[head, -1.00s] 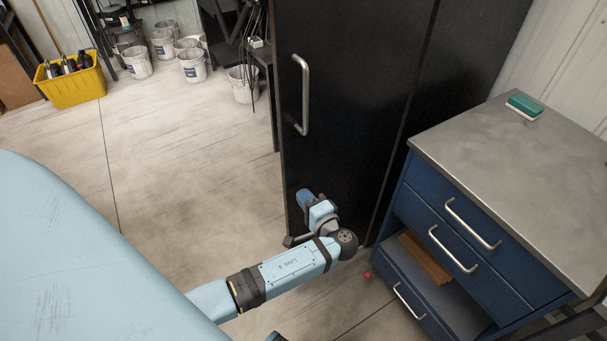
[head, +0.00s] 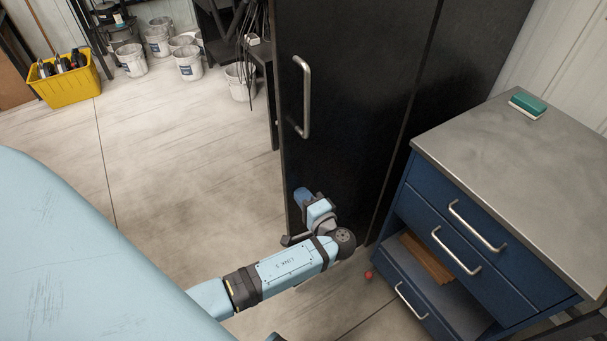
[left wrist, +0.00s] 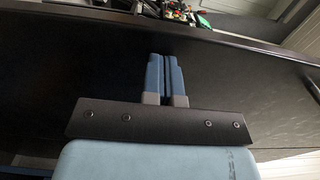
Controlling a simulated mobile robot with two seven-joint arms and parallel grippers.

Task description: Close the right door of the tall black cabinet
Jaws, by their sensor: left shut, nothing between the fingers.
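The tall black cabinet's door (head: 345,90) with a silver bar handle (head: 303,97) stands in the middle of the head view. A seam runs between this panel and the black panel (head: 455,80) to its right. My left gripper (head: 302,196) is low in front of the door, below the handle, fingers shut and empty. In the left wrist view the blue fingers (left wrist: 167,62) point at a broad black panel (left wrist: 240,70) with a long edge across the top. I cannot tell whether they touch it. My right gripper is not in view.
A blue drawer unit (head: 480,235) with a grey top stands close at right, its bottom drawer pulled out. A green sponge-like block (head: 527,104) lies on top. A yellow crate (head: 65,84) and several white buckets (head: 188,62) stand at back left. The left floor is clear.

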